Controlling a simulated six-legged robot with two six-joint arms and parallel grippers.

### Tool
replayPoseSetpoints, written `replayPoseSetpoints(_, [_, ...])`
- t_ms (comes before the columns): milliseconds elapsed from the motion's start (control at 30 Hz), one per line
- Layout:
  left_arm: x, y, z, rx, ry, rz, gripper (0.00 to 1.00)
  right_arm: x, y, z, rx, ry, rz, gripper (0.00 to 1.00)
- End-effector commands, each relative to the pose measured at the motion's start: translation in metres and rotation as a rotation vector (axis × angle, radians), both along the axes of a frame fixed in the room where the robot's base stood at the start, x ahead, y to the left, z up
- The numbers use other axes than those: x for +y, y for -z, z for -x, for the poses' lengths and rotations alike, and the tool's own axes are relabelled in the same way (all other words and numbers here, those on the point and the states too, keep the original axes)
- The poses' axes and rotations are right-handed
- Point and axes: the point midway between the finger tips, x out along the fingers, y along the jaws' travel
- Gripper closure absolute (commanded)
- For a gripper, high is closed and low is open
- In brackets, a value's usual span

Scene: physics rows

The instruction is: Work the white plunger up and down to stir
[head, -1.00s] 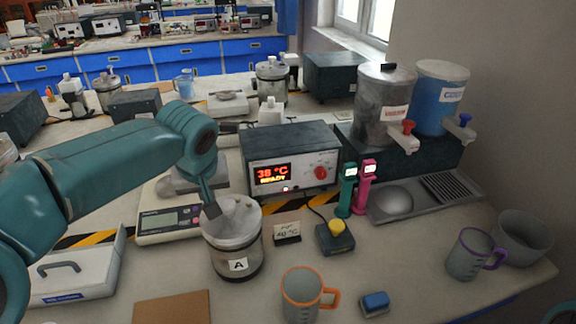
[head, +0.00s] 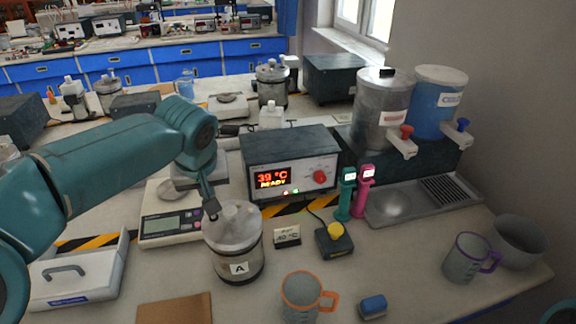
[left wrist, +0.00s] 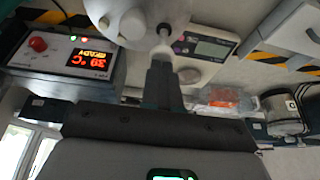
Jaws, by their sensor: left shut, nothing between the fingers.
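A steel vessel labelled "A" (head: 237,258) stands on the bench with a pale grey domed top (head: 236,222). My left gripper (head: 212,211) is shut and empty, with its tip at the upper left edge of that top. Whether the fingers touch the top or the rod I cannot tell. I cannot clearly make out the white plunger in the head view. My right gripper is not in view.
A heater box (head: 290,165) reading 39 °C READY stands behind the vessel. A scale (head: 170,225) is on the left, a yellow-button box (head: 334,240) on the right. An orange-rimmed mug (head: 303,298) and a blue block (head: 373,306) stand in front.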

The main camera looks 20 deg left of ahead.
Motion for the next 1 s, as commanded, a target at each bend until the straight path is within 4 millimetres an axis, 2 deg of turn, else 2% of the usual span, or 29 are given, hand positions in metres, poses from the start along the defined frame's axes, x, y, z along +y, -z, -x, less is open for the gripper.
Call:
replayPoseSetpoints(167, [0.000, -0.008, 0.000, 0.000, 0.000, 0.000, 1.00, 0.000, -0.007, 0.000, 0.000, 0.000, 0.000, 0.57])
replayPoseSetpoints(500, [0.000, -0.051, 0.000, -0.001, 0.000, 0.000, 1.00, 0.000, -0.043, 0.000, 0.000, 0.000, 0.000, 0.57])
replayPoseSetpoints(900, [0.000, -0.050, 0.000, 0.000, 0.000, 0.000, 1.00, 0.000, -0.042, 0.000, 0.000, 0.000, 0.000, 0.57])
replayPoseSetpoints(1000, [0.000, -0.058, 0.000, -0.001, 0.000, -0.001, 1.00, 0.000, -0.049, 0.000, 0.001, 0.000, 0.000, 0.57])
